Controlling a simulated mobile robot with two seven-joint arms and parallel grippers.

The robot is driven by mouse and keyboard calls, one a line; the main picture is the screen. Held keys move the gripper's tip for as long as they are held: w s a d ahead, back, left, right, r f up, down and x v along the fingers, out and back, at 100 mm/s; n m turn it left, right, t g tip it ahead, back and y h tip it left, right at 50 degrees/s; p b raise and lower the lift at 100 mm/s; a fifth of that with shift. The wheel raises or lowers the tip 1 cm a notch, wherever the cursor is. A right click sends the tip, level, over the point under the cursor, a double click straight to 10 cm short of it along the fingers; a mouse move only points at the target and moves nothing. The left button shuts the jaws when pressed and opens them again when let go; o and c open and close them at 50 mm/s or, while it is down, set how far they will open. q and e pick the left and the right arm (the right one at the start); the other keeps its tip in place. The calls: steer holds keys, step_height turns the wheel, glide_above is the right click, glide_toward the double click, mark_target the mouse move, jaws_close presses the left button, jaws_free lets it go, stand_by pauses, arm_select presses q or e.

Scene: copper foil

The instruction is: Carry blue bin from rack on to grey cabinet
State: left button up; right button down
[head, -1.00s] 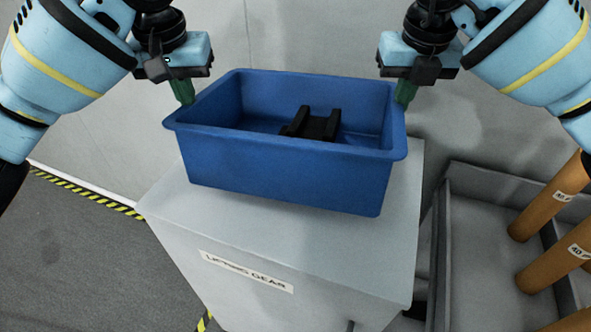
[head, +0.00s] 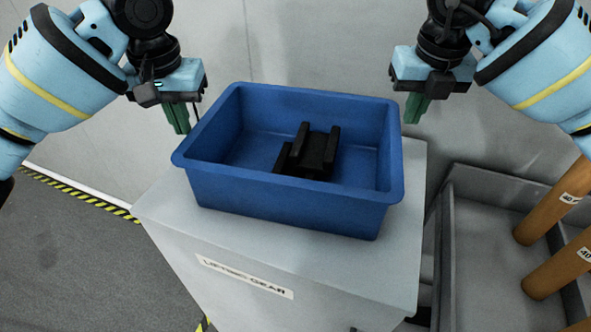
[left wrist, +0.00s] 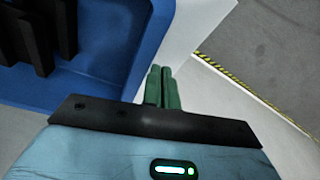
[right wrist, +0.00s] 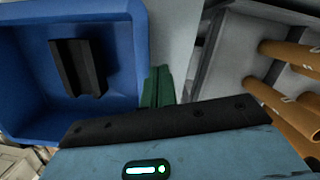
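The blue bin (head: 285,208) rests upright on top of the grey cabinet (head: 165,215), which bears a "LIFTING GEAR" label. A black bracket-like part lies inside the bin (head: 312,152). My left gripper (head: 181,128) is outside the bin's left end, apart from it; its green fingers are together and empty, as the left wrist view (left wrist: 161,75) shows. My right gripper (head: 415,116) is outside the right end, also apart and empty with fingers together; it shows beside the bin wall in the right wrist view (right wrist: 158,75). The rack is not recognisable in these views.
A grey open-topped container (head: 490,190) with several brown labelled tubes (head: 555,272) stands right of the cabinet. A pale wall (head: 310,45) is close behind. Yellow-black floor tape (head: 85,198) runs at the left, where grey floor (head: 60,270) is clear.

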arm_select(q)
steer(key=o, duration=0.4)
arm_select(e)
steer(key=c, duration=2.1)
jaws_free()
steer(key=shift+c, duration=0.2)
steer(key=o, duration=0.4)
steer(key=shift+d, duration=0.1)
arm_select(q)
steer(key=shift+a, duration=0.1)
step_height(320, 180, up, 12)
steer(key=s, duration=0.1)
steer(key=shift+s, duration=0.25)
arm_select(e)
steer(key=r, duration=0.4)
steer(key=s+r, duration=0.1)
steer(key=r, duration=0.3)
steer(key=s+r, duration=0.1)
steer(key=r, duration=0.2)
steer(key=shift+s+r, duration=0.1)
steer(key=shift+r, duration=0.3)
arm_select(q)
steer(key=shift+f, duration=0.15)
arm_select(e)
steer(key=shift+f, duration=0.1)
